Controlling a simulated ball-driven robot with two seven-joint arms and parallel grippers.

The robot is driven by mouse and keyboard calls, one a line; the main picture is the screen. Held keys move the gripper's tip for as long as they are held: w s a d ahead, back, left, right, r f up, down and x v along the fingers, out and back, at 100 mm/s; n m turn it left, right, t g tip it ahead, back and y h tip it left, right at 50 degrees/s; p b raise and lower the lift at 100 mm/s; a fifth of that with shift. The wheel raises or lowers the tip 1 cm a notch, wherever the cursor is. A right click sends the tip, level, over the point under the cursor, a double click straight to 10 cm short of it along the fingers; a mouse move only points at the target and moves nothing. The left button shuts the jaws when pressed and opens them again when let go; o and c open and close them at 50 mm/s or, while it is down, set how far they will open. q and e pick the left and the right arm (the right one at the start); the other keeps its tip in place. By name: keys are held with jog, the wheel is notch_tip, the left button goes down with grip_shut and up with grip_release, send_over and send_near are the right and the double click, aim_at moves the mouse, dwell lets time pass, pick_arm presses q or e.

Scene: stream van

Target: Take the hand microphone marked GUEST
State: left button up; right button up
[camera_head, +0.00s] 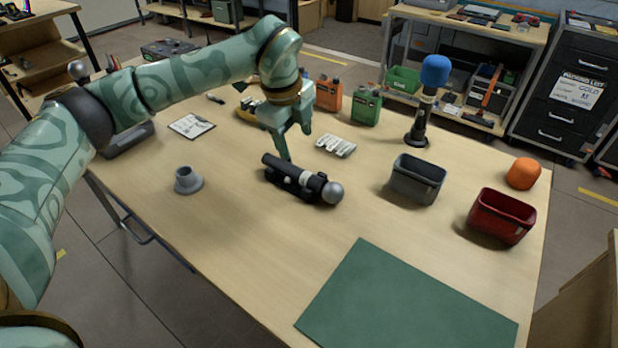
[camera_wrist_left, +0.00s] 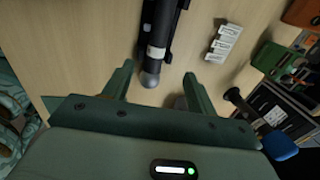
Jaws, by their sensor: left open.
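A black hand microphone (camera_head: 306,183) with a silver ball head and a pale band lies on the table, close against a dark holder or second black body. I cannot read any GUEST marking. A second microphone (camera_head: 432,85) with a blue foam cover stands upright at the back right. My left gripper (camera_head: 296,147) is open and empty, pointing down just behind and above the lying microphone. In the left wrist view, the lying microphone (camera_wrist_left: 153,52) has its silver head between the open fingers (camera_wrist_left: 157,72), seemingly below them. My right gripper is not in view.
A grey bin (camera_head: 402,188), a red bin (camera_head: 487,220) and an orange foam ball (camera_head: 523,173) stand at the right. White cells (camera_head: 336,146) lie behind the microphone. The green mat (camera_head: 405,305) in front is clear.

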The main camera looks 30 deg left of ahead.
pick_arm(q)
jog(key=b, duration=0.2)
send_over(300, 171)
jog(key=f, duration=0.6)
jog(key=shift+s+d+f, duration=0.1)
jog(key=shift+s+d, duration=0.15)
jog(key=shift+s, duration=0.15)
jog(key=shift+f, duration=0.35)
jog(key=b+x, duration=0.2)
jog(key=x, duration=0.1)
jog(key=b+x, duration=0.1)
jog(key=x, duration=0.1)
jog(key=shift+s+a, duration=0.2)
jog(key=shift+a, duration=0.15)
jog(key=shift+w+f, duration=0.1)
jog(key=shift+f, duration=0.1)
jog(key=shift+r, duration=0.2)
jog(key=c, duration=1.3)
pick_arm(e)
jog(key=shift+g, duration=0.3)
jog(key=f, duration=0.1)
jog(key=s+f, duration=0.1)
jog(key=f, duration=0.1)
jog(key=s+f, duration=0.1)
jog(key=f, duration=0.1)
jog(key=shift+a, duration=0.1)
